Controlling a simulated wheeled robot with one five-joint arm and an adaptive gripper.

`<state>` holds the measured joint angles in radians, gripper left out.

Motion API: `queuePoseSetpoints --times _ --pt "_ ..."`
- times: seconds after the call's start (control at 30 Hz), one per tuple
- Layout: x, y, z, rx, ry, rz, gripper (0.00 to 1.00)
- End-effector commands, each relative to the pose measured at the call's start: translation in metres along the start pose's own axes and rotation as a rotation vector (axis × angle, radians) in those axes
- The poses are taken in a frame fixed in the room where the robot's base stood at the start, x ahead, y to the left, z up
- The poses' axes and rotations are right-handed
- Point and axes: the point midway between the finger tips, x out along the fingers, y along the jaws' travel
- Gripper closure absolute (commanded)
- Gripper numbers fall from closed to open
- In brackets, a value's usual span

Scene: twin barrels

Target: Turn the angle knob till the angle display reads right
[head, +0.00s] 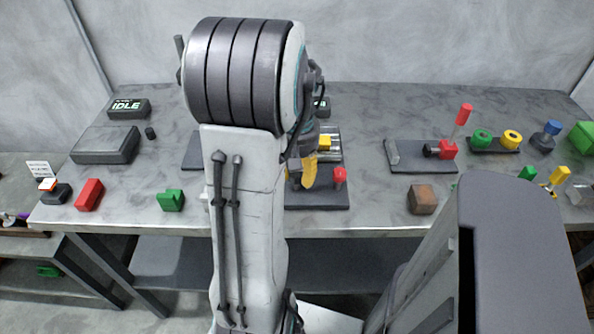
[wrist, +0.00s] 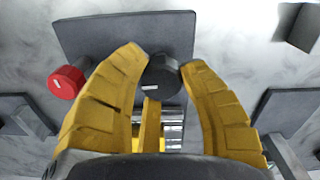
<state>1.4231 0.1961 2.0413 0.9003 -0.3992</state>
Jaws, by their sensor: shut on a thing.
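My gripper (wrist: 165,66) has its yellow fingers on either side of a dark round knob (wrist: 160,86) with a small white mark, and is shut on it. The knob stands on a dark plate (wrist: 110,35), beside a red knob (wrist: 66,82). In the head view my gripper (head: 309,172) is over this plate (head: 320,196), with the red knob (head: 340,174) to its right; the dark knob is mostly hidden there. A small dark display (head: 322,105) shows behind my arm, mostly covered; I cannot read its value or tell whether it is the angle display.
A display reading IDLE (head: 127,107) stands at the back left. A grey box (head: 105,144), a red block (head: 89,194) and a green block (head: 171,200) are left of my arm. A brown block (head: 422,199) and a plate with a red-handled lever (head: 462,116) are right.

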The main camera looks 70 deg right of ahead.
Motion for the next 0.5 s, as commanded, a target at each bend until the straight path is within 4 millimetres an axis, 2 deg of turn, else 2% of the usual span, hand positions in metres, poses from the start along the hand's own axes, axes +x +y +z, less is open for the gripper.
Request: queuePoseSetpoints --times 0.03,0.5 --pt "0.0030 -0.0016 0.0045 -0.043 -0.017 -0.008 0.94" --pt "0.0031 -0.0001 0.0045 -0.475 -0.015 -0.011 0.94"
